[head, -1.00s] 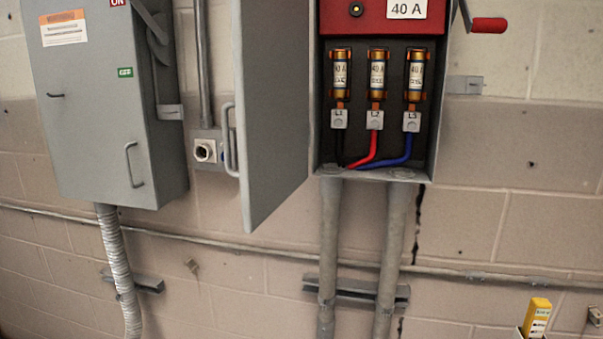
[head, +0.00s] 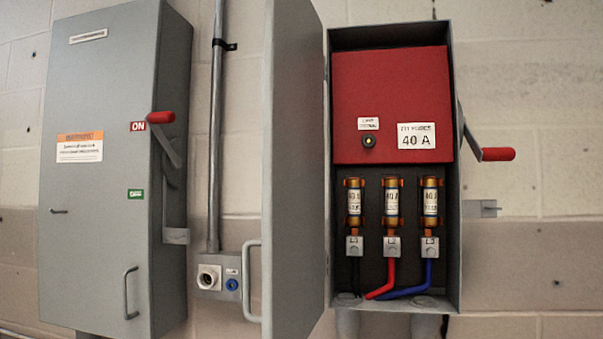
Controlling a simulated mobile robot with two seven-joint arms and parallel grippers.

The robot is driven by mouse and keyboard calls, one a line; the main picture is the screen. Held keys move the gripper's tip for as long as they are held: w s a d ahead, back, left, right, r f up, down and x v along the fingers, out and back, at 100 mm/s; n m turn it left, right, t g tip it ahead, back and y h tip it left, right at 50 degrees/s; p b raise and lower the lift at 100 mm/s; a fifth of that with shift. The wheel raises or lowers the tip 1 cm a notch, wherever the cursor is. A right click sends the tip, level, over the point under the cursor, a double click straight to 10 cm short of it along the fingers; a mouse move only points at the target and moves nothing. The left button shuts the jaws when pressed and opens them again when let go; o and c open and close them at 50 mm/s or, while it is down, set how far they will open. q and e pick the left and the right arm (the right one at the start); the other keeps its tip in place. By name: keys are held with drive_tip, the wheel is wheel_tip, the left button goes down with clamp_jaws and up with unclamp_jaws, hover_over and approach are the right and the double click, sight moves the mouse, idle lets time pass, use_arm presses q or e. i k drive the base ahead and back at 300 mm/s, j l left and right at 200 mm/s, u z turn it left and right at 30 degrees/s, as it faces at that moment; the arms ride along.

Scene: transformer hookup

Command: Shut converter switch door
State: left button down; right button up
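The open switch box (head: 455,270) is on the wall right of centre in the head view. Its grey door (head: 296,170) stands swung open to the left, seen at a steep angle, with a pale D-shaped handle (head: 252,281) on its left side. Inside are a red cover panel (head: 390,100) marked 40 A and three fuses (head: 391,203) with black, red and blue wires below. A lever with a red grip (head: 497,154) sticks out on the box's right side. Neither of my grippers shows in this view.
A closed grey switch box (head: 100,215) hangs at the left, its red-tipped lever (head: 160,117) by the ON label. A vertical conduit (head: 216,130) and a small outlet box (head: 220,277) lie between it and the open door. The wall at the right is mostly bare.

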sight(292, 242)
drive_tip(key=i+j+z, duration=0.15)
drive_tip(key=j+z, duration=0.45)
drive_tip(key=j, duration=0.25)
drive_tip(key=i+j+z, duration=0.3)
drive_tip(key=i+j, duration=0.15)
drive_tip(key=k+j+z, duration=0.1)
drive_tip(key=k, duration=0.25)
